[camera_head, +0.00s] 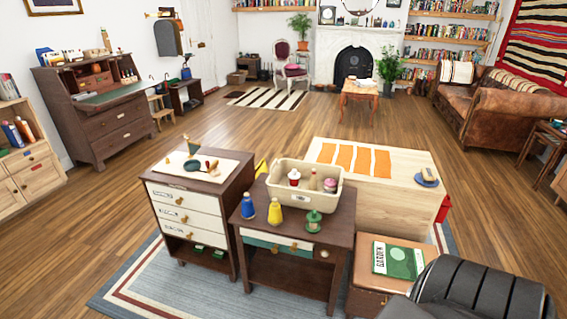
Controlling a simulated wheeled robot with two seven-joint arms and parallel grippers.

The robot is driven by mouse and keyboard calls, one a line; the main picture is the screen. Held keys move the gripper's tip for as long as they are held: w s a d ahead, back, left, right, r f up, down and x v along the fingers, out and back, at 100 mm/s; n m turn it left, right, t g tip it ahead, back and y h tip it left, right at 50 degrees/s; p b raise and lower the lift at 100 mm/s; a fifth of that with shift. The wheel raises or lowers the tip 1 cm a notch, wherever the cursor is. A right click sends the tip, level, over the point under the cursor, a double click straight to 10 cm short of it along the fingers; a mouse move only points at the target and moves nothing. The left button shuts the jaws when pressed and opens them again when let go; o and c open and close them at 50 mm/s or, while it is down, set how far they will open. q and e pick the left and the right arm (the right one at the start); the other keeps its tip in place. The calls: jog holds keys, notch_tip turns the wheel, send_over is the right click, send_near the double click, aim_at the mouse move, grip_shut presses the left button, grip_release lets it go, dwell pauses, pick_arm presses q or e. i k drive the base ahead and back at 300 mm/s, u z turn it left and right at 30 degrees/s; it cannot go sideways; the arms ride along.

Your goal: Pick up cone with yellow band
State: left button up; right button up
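Three small tapered pieces stand near the front of a dark wooden side table. One is blue with a lighter top (248,207), one is yellow with a dark top (274,212), and one is green (313,222). They are too small to tell surely which one is a cone with a yellow band. A cream bin (320,198) behind them holds several small items, partly hidden by its walls. Neither of my grippers is in view.
The side table (345,222) stands between a white-drawer cabinet (187,212) and a pale wooden block (395,208). A brown box with a green book (398,260) is at the right. A dark ribbed shape (490,285) fills the lower right.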

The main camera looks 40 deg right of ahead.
aim_at(275, 218)
jog(key=z, duration=0.45)
jog(key=i, duration=1.55)
jog(key=z, duration=0.3)
